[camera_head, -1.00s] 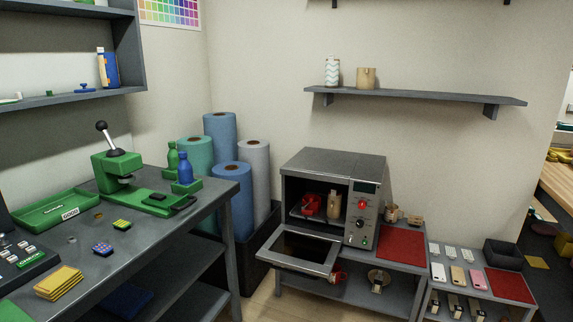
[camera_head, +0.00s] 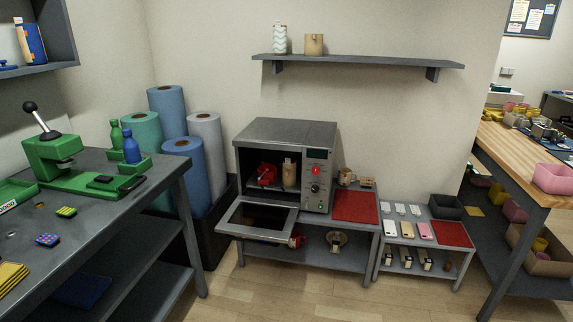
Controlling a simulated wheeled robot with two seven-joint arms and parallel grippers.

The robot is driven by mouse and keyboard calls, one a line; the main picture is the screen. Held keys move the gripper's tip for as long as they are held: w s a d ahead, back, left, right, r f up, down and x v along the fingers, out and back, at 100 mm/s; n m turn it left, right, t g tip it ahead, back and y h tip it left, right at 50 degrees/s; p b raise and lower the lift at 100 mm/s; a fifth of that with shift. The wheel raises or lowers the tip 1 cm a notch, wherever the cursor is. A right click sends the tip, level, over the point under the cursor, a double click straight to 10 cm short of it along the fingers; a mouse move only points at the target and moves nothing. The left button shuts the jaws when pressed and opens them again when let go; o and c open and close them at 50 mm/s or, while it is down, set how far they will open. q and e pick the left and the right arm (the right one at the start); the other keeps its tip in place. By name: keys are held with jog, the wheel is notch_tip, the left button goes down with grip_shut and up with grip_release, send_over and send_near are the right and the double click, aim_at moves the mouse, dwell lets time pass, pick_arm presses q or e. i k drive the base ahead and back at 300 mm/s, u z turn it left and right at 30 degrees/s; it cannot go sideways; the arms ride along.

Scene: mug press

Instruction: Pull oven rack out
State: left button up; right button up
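The grey oven (camera_head: 290,135) stands on a grey metal table against the back wall. Its door (camera_head: 258,219) is folded down and open. Inside, the rack (camera_head: 267,187) sits in the oven's cavity, with a red mug press (camera_head: 266,174) and a tan mug-like item (camera_head: 290,172) on it. The control panel (camera_head: 317,184) with red, black and green knobs is on the oven's right side. Neither of my grippers shows in this view.
A green heat press (camera_head: 60,165) stands on the workbench at left. Rolls (camera_head: 166,112) stand in a dark bin left of the oven. A red mat (camera_head: 355,206) lies right of the oven. A low table (camera_head: 425,235) holds phone cases. The wooden floor (camera_head: 300,291) in front is clear.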

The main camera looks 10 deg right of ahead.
aim_at(278, 185)
jog(key=z, duration=0.5)
jog(key=i, duration=1.3)
jog(key=z, duration=0.25)
